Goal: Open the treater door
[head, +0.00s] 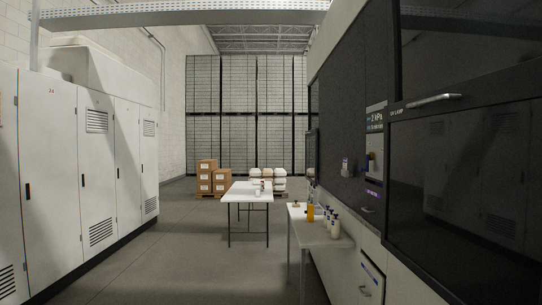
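A large machine with dark panels fills the right side of the head view. On it is a dark glossy door (460,190) with a silver bar handle (435,100) along its upper edge. Small lettering beside the handle seems to read "UV LAMP". The door looks shut. Another dark panel (470,45) lies above it. I cannot read a label that says treater, so I cannot tell whether this is the treater door. My gripper is not in view.
A narrow table (318,235) with bottles (334,228) stands against the machine. A white table (247,193) stands farther ahead, with boxes (207,180) on a pallet behind. White cabinets (60,170) line the left. The aisle floor (175,255) between is clear.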

